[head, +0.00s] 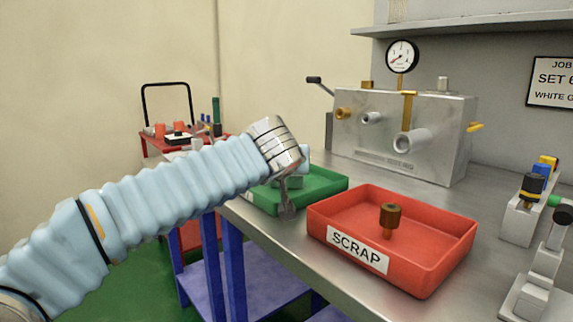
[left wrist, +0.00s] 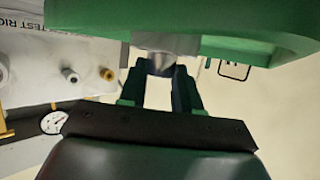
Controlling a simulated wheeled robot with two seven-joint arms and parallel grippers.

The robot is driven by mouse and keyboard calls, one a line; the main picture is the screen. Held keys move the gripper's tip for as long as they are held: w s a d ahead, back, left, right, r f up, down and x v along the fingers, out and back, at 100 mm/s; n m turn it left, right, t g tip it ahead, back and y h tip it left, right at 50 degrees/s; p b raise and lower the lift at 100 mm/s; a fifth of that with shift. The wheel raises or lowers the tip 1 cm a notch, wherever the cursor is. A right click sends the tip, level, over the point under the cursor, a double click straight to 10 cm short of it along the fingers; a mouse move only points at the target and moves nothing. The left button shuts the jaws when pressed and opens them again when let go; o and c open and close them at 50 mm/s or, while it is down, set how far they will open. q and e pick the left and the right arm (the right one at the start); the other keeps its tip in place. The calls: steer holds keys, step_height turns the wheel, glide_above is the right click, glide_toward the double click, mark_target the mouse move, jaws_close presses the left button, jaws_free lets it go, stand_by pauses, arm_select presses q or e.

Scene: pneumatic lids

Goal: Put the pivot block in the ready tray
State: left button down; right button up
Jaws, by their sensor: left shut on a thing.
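The green tray (head: 328,185), likely the ready tray, sits on the bench behind and left of the red tray; no label on it is readable. My left arm reaches to its near left side, and my silver wrist hides part of it. A grey part (head: 287,207) hangs below the wrist, in front of the tray; I cannot tell what it is. In the left wrist view my left gripper (left wrist: 159,76) is shut on a grey metal piece (left wrist: 158,62), likely the pivot block, close to the green tray (left wrist: 90,20). Contact with the tray is unclear. My right gripper is out of view.
The red SCRAP tray (head: 447,234) holds a brown knobbed part (head: 390,217). A metal test rig (head: 440,130) with a gauge (head: 402,56) stands behind. Clamp-like fixtures (head: 522,215) stand at the right. A red cart (head: 165,148) is beyond the bench's left end.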

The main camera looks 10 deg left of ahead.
arm_select(q)
steer(key=c, duration=0.8)
jaws_free()
steer(key=shift+f, duration=0.1)
steer(key=b+v, duration=0.1)
steer(key=v, duration=1.1)
